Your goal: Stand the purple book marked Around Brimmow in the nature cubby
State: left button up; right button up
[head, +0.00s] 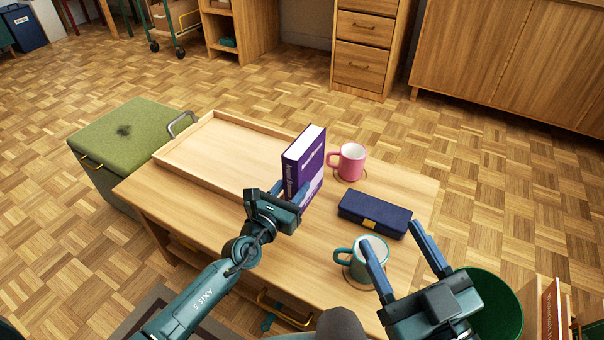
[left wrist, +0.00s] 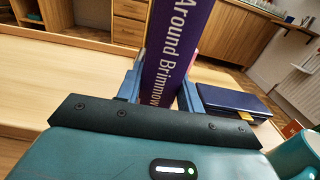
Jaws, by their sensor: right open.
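The purple book (head: 304,165) stands upright at the table's middle, its white page edge up and its spine toward me. In the left wrist view the spine (left wrist: 172,45) reads Around Brimmow. My left gripper (head: 288,192) is at the lower spine, one finger on each side, and looks shut on it. The fingers also show in the left wrist view (left wrist: 163,92). Whether the book's base touches the table is hidden. My right gripper (head: 400,262) is open and empty over the table's right front, by the teal mug. The nature cubby is not in view.
The table (head: 170,205) bears an empty wooden tray (head: 215,150), a pink mug (head: 351,160), a dark blue case (head: 375,213) and a teal mug (head: 372,250). A green-topped box (head: 125,135) stands left and a green bin (head: 495,305) right. Open parquet lies beyond.

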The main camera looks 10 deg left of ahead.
pick_arm(q)
jog(key=c, duration=0.6)
jog(key=shift+r, duration=0.15)
jog(key=shift+c, duration=0.5)
jog(key=shift+s, duration=0.1)
pick_arm(e)
jog(key=shift+f, duration=0.2)
pick_arm(q)
jog(key=shift+p+v, duration=0.3)
jog(key=shift+v, duration=0.7)
jog(key=shift+s+a, duration=0.15)
jog(key=shift+s, duration=0.3)
jog(key=o, duration=1.3)
jog(key=shift+f, duration=0.3)
jog(key=shift+c, duration=0.6)
pick_arm(e)
jog(key=shift+r, duration=0.3)
